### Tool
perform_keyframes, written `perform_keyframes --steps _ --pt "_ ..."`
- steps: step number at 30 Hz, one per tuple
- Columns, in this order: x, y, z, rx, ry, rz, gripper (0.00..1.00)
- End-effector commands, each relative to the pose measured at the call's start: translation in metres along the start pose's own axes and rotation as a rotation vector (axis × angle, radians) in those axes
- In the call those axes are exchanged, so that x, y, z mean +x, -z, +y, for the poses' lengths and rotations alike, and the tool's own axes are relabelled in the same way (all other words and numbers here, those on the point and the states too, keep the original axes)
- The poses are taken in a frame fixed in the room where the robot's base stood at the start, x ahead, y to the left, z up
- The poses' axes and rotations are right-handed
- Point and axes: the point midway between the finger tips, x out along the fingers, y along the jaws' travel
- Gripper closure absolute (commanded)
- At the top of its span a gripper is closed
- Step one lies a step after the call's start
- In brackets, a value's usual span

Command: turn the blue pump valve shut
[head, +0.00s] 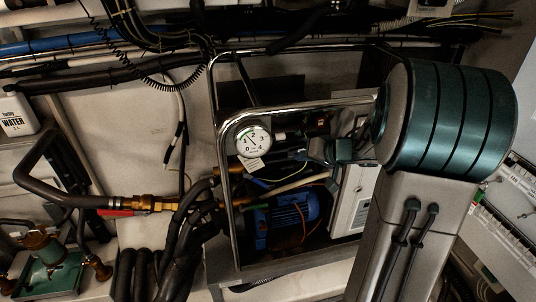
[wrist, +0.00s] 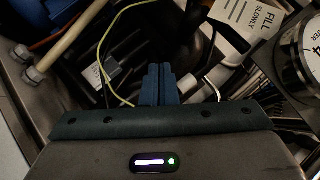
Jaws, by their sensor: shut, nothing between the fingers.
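The blue pump (head: 287,218) sits low inside the chrome tube frame in the head view. A blue part shows at the top left edge of the wrist view (wrist: 38,10). I cannot make out a blue valve handle for certain in either view. My gripper (head: 318,150) is inside the frame, above the pump and right of the gauge. In the wrist view its blue-grey fingers (wrist: 160,72) are together and empty, over dark hoses and cables. What lies directly beyond the fingertips is too dark to tell.
A round pressure gauge (head: 253,141) with a paper tag (head: 252,163) hangs at the frame's left side. The chrome tube (head: 222,190) and a white box (head: 352,200) bound the space. A red lever (head: 116,213) sits on brass fittings at left. Loose yellow wire (wrist: 103,65) crosses near my fingers.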

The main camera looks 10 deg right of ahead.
Motion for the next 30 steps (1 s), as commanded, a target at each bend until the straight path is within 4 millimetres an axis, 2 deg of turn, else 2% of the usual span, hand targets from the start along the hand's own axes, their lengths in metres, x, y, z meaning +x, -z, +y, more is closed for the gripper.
perform_keyframes --steps 1,6,11,14,25,30 --pt "-0.012 0.004 -0.007 0.035 0.032 -0.044 1.00" --pt "-0.024 -0.007 -0.013 0.118 0.102 -0.158 1.00" --pt "-0.020 -0.014 -0.014 0.142 0.120 -0.193 1.00" --pt "-0.007 -0.017 -0.015 0.142 0.121 -0.194 1.00" --pt "0.069 -0.031 -0.025 0.140 0.121 -0.194 1.00" --pt "0.086 -0.051 -0.030 0.140 0.119 -0.192 1.00"
